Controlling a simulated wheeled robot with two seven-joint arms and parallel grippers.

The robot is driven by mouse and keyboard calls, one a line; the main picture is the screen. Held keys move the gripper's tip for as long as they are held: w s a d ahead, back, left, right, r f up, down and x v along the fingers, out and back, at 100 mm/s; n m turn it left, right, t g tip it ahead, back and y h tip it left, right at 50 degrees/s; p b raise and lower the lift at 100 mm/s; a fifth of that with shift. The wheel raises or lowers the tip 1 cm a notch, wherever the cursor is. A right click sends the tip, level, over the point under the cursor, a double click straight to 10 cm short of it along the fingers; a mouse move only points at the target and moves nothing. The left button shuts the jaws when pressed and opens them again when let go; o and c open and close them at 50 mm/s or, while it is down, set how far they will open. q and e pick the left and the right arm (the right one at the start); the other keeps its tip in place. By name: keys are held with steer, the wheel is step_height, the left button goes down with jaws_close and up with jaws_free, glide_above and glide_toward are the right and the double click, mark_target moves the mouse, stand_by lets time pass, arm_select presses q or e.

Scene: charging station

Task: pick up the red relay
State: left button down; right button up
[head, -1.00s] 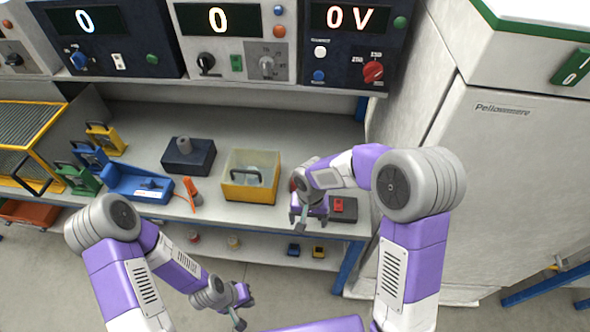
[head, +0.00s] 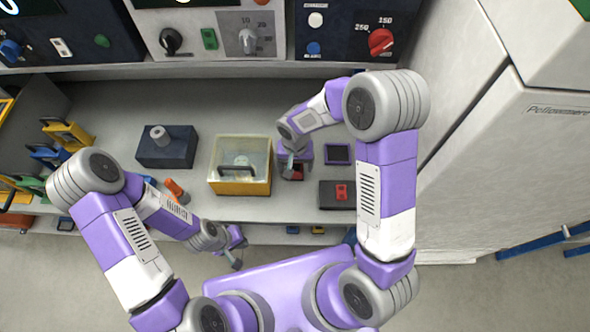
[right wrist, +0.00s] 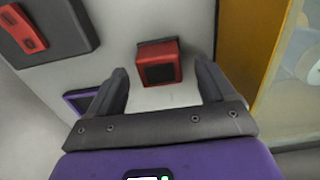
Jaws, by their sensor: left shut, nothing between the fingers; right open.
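The red relay (right wrist: 158,63) is a small red block with a dark square face. In the right wrist view it sits on the grey bench between and just beyond my right gripper's open fingers (right wrist: 163,88), touching neither as far as I see. In the head view the red relay (head: 297,171) is mostly hidden under my right gripper (head: 290,165), which is open and empty. My left gripper (head: 238,252) is shut and empty, low in front of the bench edge.
A purple-framed dark block (head: 338,153) lies right of the right gripper. A dark box with a red switch (head: 325,193) is at the front right. A yellow clear-lidded box (head: 240,187) stands close on the left. A dark blue box (head: 165,153) is further left.

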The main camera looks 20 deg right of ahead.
step_height(320, 180, down, 3)
steer(key=shift+w+r, duration=0.1)
steer(key=c, duration=1.1)
